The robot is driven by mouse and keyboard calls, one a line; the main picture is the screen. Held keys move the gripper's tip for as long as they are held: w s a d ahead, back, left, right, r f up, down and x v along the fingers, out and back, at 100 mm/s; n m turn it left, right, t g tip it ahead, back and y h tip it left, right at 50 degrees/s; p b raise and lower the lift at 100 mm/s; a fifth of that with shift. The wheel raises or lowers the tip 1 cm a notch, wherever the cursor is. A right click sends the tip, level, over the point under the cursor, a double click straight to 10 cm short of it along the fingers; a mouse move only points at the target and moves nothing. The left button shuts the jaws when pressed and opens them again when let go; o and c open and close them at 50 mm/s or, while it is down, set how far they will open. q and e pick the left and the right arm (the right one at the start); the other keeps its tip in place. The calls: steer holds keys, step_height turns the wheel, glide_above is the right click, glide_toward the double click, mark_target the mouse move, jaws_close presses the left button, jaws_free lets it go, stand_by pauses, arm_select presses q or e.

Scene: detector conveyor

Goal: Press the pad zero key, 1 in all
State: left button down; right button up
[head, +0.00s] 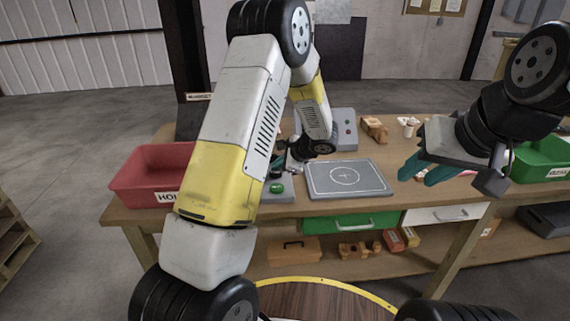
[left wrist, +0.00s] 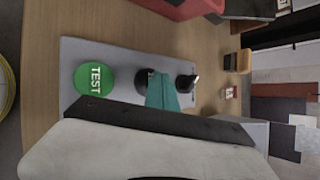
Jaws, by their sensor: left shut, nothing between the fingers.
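A grey control panel (left wrist: 70,55) lies on the table, with a green TEST button (left wrist: 95,78). A round black key (left wrist: 142,79) and a dark knob or switch (left wrist: 187,82) sit beside it in a row. No label for the zero key is readable. My left gripper (left wrist: 163,92) is shut and empty, its teal fingers over the panel, partly hiding the black key. Whether they touch it I cannot tell. In the head view, the left gripper (head: 280,168) is mostly hidden by my arm. My right gripper (head: 425,172) hangs over the table's right part, apart from the panel.
A grey pad (head: 347,190) with a circle and cross mark lies right of the panel. A red bin (head: 135,180) stands left and a green bin (head: 540,160) right. A grey box (head: 345,128) and wooden pieces (head: 374,128) stand at the back.

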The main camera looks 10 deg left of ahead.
mark_target(278, 173)
arm_select(q)
steer(key=shift+f, duration=0.4)
stand_by(0.5)
steer(key=shift+r, duration=0.85)
steer(key=shift+r, duration=2.5)
